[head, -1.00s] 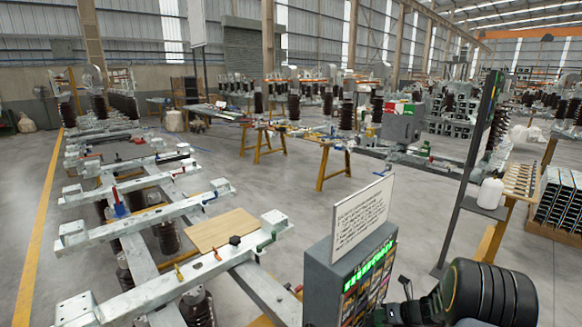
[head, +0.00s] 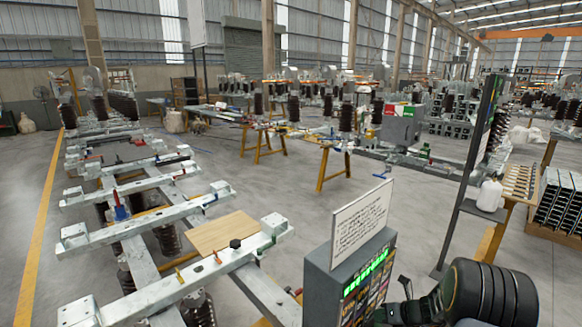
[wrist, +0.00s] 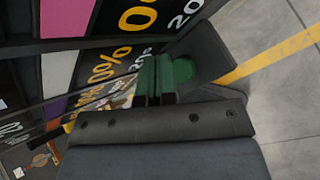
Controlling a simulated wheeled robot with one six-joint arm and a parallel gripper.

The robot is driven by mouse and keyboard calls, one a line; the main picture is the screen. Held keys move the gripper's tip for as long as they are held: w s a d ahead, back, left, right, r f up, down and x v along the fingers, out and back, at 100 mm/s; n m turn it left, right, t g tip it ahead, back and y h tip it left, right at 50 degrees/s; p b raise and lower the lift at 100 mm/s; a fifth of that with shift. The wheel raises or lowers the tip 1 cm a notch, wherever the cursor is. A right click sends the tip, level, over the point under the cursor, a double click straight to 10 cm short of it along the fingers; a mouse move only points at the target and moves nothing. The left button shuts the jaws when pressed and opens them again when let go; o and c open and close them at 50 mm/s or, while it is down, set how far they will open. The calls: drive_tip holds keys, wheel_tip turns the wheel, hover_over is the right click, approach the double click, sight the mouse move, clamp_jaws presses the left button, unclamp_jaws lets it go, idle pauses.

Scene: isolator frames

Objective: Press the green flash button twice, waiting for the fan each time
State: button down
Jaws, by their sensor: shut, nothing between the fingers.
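A grey box (head: 325,285) with a white sign on top stands at the lower right in the head view. Its front has a lit green row (head: 366,274) above a colourful panel, which also shows in the wrist view (wrist: 100,52). My gripper (wrist: 156,80) is shut and empty, its dark green fingers close to that panel. A round dark green piece (wrist: 183,70), perhaps the button, shows just beyond the fingertips. I cannot tell whether they touch. In the head view my gripper is dark and small, right of the box.
A metal frame with rails (head: 150,303) fills the left. A dark post with a shelf holding a white bottle (head: 489,195) stands to the right. Open grey floor lies behind the box.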

wheel_tip(320, 180, up, 6)
drive_tip(key=p, duration=0.5)
idle(0.7)
drive_tip(key=shift+s+a+f+n, duration=0.1)
drive_tip(key=shift+s+n, duration=0.1)
drive_tip(key=shift+n, duration=1)
drive_tip(key=s+a+r+n+g+h, duration=0.1)
drive_tip(key=s+a+r+n+h, duration=0.2)
drive_tip(key=s+r+n, duration=0.8)
drive_tip(key=s+a+r+n+h, duration=0.3)
drive_tip(key=s+a+r+n, duration=0.4)
drive_tip(key=n, duration=1.5)
drive_tip(key=s+r, duration=0.3)
drive_tip(key=s, duration=0.1)
drive_tip(key=shift+a+r+g+h, duration=0.35)
drive_tip(key=shift+a+g+h, duration=0.05)
